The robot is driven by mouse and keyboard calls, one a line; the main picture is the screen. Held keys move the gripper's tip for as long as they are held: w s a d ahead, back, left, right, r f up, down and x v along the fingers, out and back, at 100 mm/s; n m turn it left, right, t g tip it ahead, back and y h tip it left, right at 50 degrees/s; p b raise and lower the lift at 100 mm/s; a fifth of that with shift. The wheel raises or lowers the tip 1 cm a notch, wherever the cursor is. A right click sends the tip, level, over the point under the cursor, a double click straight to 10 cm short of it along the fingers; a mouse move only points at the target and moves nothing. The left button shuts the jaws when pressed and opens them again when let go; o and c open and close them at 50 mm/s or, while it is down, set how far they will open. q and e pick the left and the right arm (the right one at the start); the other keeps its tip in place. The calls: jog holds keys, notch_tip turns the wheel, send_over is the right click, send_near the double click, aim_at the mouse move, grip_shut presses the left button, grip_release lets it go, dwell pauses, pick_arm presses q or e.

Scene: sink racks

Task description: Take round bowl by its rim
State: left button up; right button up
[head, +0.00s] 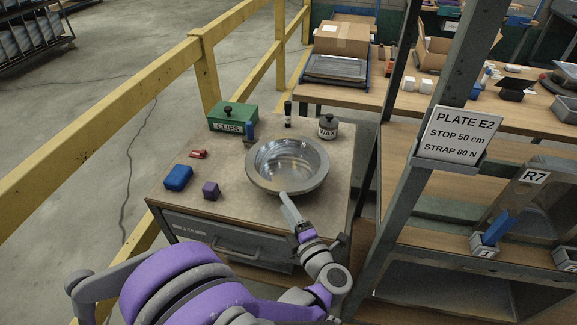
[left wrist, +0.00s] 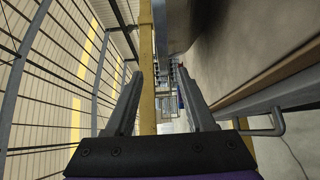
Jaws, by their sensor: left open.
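The round bowl (head: 287,166) is shiny grey metal with a wide flat rim. It sits upright on the cabinet top in the head view, and looks empty. My left gripper (head: 286,199) is at the bowl's near rim, seen from behind; its finger overlaps the rim in the picture, and I cannot tell whether it touches. In the left wrist view the two fingers of my left gripper (left wrist: 160,76) stand apart with nothing clearly between them. I cannot make out the bowl surely in that view. My right gripper is not in view.
On the cabinet top (head: 240,193) stand a green CLIPS box (head: 232,117), a WAX jar (head: 328,127), a blue block (head: 178,178) and a purple cube (head: 211,190). A grey rack post (head: 386,190) rises at right; a yellow rail (head: 110,110) runs at left.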

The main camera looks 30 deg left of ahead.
aim_at(278, 193)
pick_arm(q)
jog(key=x, duration=0.6)
jog(key=shift+w+a+f, duration=0.2)
jog(key=shift+a+f, duration=0.05)
jog(key=shift+a, duration=0.05)
grip_shut()
dwell(1.2)
